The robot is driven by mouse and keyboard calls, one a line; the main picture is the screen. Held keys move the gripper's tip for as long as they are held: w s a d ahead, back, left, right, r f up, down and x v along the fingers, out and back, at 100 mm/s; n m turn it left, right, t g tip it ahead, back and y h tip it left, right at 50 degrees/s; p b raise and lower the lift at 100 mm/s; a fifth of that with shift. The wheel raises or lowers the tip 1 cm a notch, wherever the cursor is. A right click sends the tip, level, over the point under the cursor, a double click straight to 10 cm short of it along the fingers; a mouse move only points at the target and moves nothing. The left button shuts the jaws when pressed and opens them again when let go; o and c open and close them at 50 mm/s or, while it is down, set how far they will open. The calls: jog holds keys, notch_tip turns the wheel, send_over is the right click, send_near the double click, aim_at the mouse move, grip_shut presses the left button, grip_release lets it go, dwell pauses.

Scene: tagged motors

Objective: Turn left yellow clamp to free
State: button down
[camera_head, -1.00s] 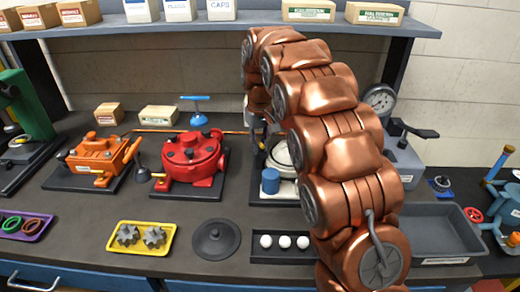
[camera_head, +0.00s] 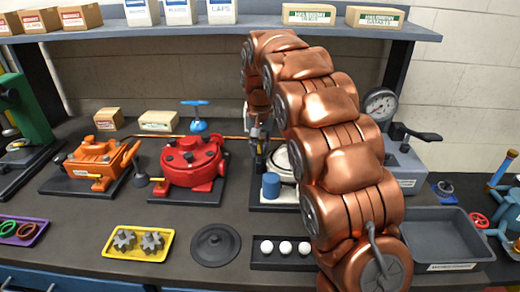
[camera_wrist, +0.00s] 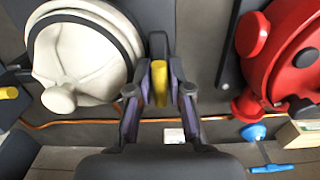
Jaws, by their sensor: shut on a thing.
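In the wrist view a yellow clamp (camera_wrist: 159,83) sits beside a white round motor body (camera_wrist: 88,48). My gripper (camera_wrist: 160,92) has its two fingers on either side of this clamp and is shut on it. A second yellow clamp (camera_wrist: 8,92) shows at the left edge of the wrist view, on the other side of the white motor. In the head view the white motor (camera_head: 284,160) is mostly hidden behind my copper arm, and my gripper (camera_head: 260,140) is only partly visible at its left side. The clamps cannot be made out there.
A red motor (camera_head: 192,162) stands left of the white one, and an orange motor (camera_head: 98,158) farther left. A blue cylinder (camera_head: 271,186) stands in front of the white motor. A gauge device (camera_head: 381,104) is to the right. A black tray with white balls (camera_head: 284,264) lies in front.

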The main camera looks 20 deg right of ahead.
aim_at(260, 146)
jog(key=c, duration=1.1)
grip_release()
jog(key=shift+r, duration=0.1)
notch_tip(260, 146, up, 6)
jog(key=shift+w+r, duration=0.1)
jog(key=shift+r, duration=0.55)
jog(key=shift+s, duration=0.2)
